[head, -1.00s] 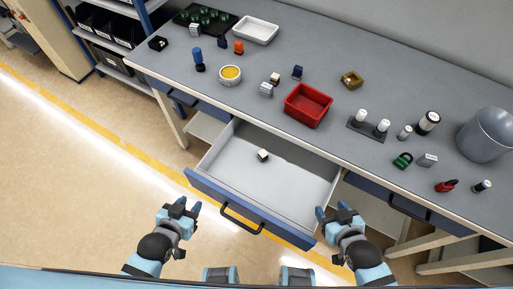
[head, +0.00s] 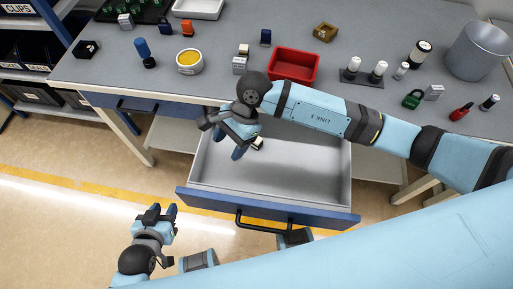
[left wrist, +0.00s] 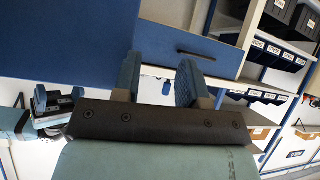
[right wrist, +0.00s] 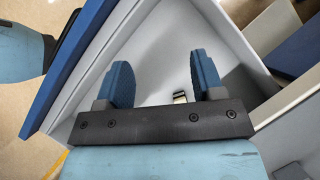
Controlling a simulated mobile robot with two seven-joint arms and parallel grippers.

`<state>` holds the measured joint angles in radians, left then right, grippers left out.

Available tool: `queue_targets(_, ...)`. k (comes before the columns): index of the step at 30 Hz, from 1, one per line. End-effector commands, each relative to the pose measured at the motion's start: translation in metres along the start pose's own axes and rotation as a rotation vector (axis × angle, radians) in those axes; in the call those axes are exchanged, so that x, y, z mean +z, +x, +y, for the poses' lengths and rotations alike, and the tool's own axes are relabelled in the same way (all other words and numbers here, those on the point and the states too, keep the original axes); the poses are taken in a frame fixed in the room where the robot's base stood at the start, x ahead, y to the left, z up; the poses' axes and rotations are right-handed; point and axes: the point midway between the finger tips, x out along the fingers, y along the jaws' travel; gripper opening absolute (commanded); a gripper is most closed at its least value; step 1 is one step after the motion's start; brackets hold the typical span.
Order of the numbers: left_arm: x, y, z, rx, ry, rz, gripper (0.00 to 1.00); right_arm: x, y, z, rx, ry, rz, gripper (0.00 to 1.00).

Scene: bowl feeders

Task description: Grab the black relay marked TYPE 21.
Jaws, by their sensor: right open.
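A small black relay with a pale top (head: 257,143) lies in the open drawer (head: 310,180), partly covered by my right gripper in the head view. Its marking is too small to read. My right gripper (head: 240,152) is over the drawer, just left of the relay, open and empty. In the right wrist view the relay (right wrist: 180,97) shows between the two blue fingers of the right gripper (right wrist: 158,82), beyond them on the drawer floor. My left gripper (head: 163,210) is open and empty in front of the drawer's left end; its fingers are apart in the left wrist view (left wrist: 158,75).
On the bench stand a red bin (head: 294,66), a yellow-filled round dish (head: 189,62), a grey bucket (head: 479,50), a white tray (head: 198,8) and several small parts. The drawer walls surround the relay; the drawer floor to its right is clear.

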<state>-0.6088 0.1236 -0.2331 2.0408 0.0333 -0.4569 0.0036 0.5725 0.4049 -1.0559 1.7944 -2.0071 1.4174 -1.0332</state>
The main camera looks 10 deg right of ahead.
Motion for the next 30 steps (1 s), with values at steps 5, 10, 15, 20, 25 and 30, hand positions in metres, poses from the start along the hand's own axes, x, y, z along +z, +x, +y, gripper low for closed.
queue_targets(5,0.013,0.01,0.003,0.005,-0.013,-0.007,0.39,-0.07,-0.021,-0.014,0.057,-0.159,0.39,0.62)
queue_targets(10,0.014,0.011,0.004,0.006,-0.019,-0.009,0.39,-0.094,-0.031,-0.018,0.087,-0.198,0.522,0.62)
queue_targets(15,0.013,0.011,0.002,0.004,-0.016,-0.007,0.39,-0.109,-0.006,-0.016,0.092,-0.199,0.528,0.62)
queue_targets(20,0.014,0.011,-0.001,0.002,-0.009,-0.007,0.39,-0.125,0.021,-0.015,0.09,-0.198,0.527,0.62)
queue_targets(25,0.015,0.011,-0.003,0.001,-0.001,-0.008,0.39,-0.133,0.036,-0.015,0.088,-0.2,0.526,0.62)
queue_targets(30,0.014,0.011,-0.004,0.001,0.0,-0.008,0.39,-0.141,0.046,-0.015,0.088,-0.197,0.524,0.62)
